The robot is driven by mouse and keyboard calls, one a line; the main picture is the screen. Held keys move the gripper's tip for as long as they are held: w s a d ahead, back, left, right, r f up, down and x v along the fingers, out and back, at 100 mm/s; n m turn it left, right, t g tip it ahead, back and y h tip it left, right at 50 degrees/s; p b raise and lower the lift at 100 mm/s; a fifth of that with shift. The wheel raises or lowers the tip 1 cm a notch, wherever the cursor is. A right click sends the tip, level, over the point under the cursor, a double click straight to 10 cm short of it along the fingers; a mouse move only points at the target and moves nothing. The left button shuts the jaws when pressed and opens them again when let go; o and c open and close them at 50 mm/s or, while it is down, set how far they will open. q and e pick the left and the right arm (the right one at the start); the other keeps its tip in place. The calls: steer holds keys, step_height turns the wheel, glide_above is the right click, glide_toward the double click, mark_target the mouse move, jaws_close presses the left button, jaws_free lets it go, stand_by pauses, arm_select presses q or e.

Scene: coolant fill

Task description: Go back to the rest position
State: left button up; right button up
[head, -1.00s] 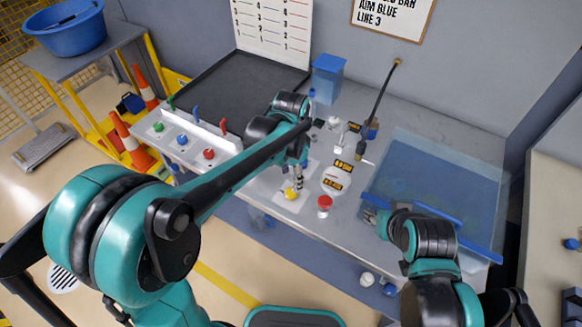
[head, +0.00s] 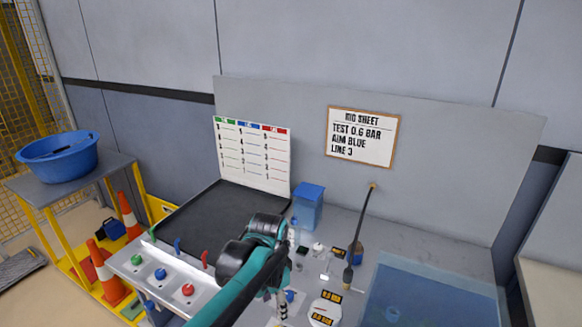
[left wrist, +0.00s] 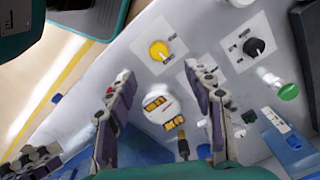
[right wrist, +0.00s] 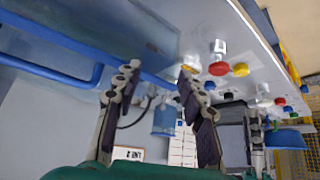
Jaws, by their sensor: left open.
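My left gripper (head: 277,305) shows low in the head view, above the bench's front part. In the left wrist view its two fingers (left wrist: 165,88) stand wide apart with nothing between them. Beyond them lie a white round gauge with orange displays (left wrist: 160,106), a yellow knob (left wrist: 158,50) and a black knob (left wrist: 254,47). My right gripper is outside the head view. In the right wrist view its fingers (right wrist: 157,78) are apart and empty, beside the blue-railed tank (right wrist: 85,30). A red knob (right wrist: 218,69) and a yellow knob (right wrist: 240,69) are to their right.
The translucent blue tank (head: 425,295) is at the bench's right. A blue box (head: 308,207) and a dark upright rod (head: 362,225) stand behind the controls. Green, blue and red levers stand at the left. A cart with a blue basin (head: 55,160) and cones is further left.

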arm_select(q)
steer(key=s+a+n+t, duration=0.7)
steer(key=s+a+n, duration=0.3)
steer(key=s+a, duration=0.2)
steer(key=shift+s+a+r+n, duration=0.25)
steer(key=shift+s+n, duration=0.15)
steer(key=shift+s, duration=0.1)
